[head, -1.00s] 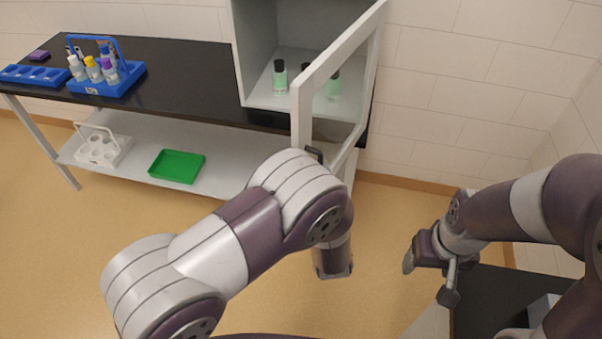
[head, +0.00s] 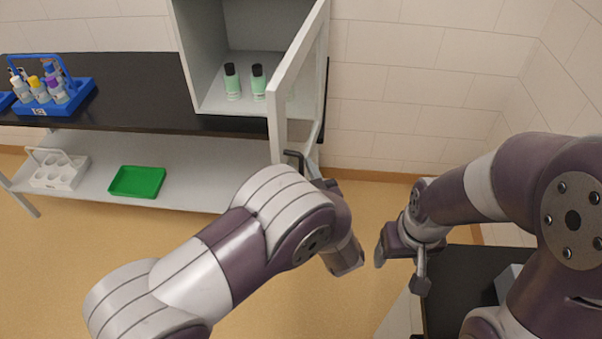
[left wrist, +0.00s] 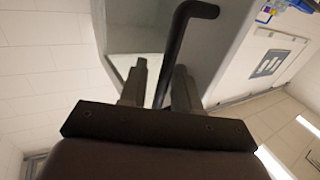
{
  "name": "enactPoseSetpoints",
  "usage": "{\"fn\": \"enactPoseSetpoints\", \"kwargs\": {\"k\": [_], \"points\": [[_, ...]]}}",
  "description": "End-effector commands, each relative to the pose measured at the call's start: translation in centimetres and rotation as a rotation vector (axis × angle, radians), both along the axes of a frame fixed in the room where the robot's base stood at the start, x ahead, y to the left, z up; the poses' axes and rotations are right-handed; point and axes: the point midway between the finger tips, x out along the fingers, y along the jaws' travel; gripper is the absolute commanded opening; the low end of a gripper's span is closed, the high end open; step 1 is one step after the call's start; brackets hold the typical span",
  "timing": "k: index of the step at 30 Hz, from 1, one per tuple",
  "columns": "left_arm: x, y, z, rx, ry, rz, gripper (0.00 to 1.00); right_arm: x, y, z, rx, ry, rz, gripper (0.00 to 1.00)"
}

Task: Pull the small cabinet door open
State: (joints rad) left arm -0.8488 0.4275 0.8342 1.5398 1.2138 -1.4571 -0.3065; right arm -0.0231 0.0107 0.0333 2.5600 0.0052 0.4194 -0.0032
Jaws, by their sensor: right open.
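The small cabinet (head: 210,60) stands on the black bench, and its white-framed door (head: 300,65) is swung well open. A dark bar handle (head: 293,155) is on the door's outer side, low down near its free edge. In the left wrist view the handle (left wrist: 176,45) passes between the two fingers of my left gripper (left wrist: 160,85). The fingers are apart, with a gap left of the bar; the bar is close to the right finger. In the head view my forearm mostly hides this gripper. My right gripper (head: 400,265) is open and empty, well away from the door.
Green-labelled bottles (head: 232,82) stand inside the cabinet. A blue carrier with bottles (head: 60,100) is on the bench at left. A green tray (head: 137,182) and a white rack (head: 58,172) are on the lower shelf. A dark surface (head: 460,290) is below my right arm.

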Motion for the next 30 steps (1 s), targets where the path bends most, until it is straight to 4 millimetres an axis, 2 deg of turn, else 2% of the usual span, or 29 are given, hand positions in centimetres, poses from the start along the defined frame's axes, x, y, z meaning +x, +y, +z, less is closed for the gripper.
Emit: {"fn": "enactPoseSetpoints", "kwargs": {"k": [7, 10, 14, 22, 25, 30], "points": [[-0.3, 0.0, -0.4, 0.004, 0.007, 0.0, 0.32, 0.0, 0.0, -0.1, 0.0, 0.0, 0.0, 0.69], [-1.1, -0.3, -0.6, 0.005, 0.008, -0.002, 0.32, 0.0, 0.0, -0.5, 0.0, 0.0, 0.0, 0.69], [-3.4, -1.3, -0.7, 0.004, 0.008, -0.005, 0.32, 0.0, 0.0, -1.3, 0.0, 0.0, 0.0, 0.69], [-9.6, -3.6, -0.6, 0.003, 0.005, -0.005, 0.32, 0.0, 0.0, -2.9, 0.0, 0.0, 0.0, 0.69], [-11.0, -4.1, -0.5, 0.002, 0.006, -0.003, 0.32, 0.0, 0.0, -3.2, 0.0, 0.0, 0.0, 0.69], [-11.8, -4.4, -0.3, 0.003, 0.005, 0.001, 0.32, 0.0, 0.0, -3.2, 0.0, 0.0, 0.0, 0.69]]}}
